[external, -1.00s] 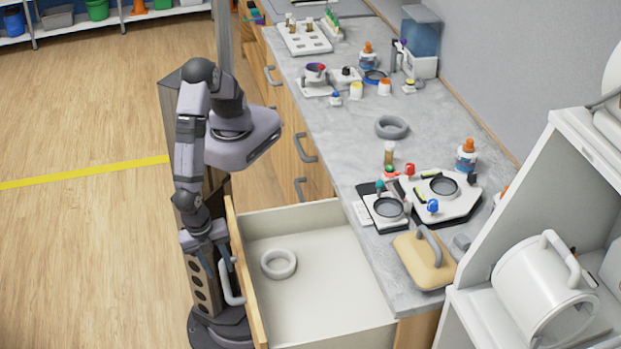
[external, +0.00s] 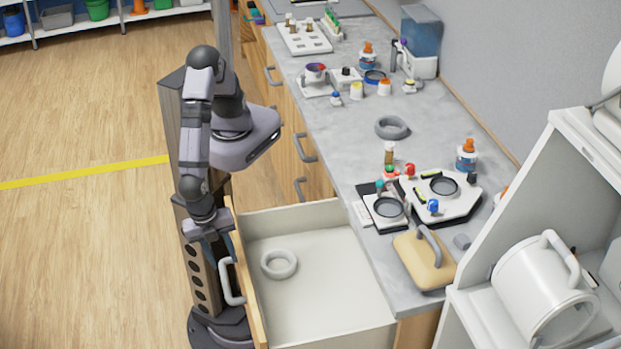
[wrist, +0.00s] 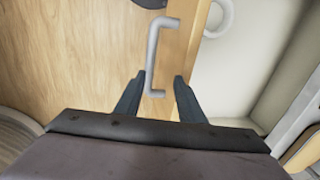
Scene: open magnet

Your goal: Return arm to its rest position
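My gripper (external: 222,256) points down beside the front of an open drawer (external: 318,262). In the wrist view the two fingers of my gripper (wrist: 160,80) are spread apart. The lower end of the grey drawer handle (wrist: 155,60) appears between them, with gaps on both sides.
The grey countertop (external: 430,110) holds bottles, instruments and another grey ring (external: 391,127). A tan block with a handle (external: 423,260) sits near its front edge. A shelf unit with a white drum (external: 540,290) stands at right. The wooden floor (external: 80,250) on the left is clear.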

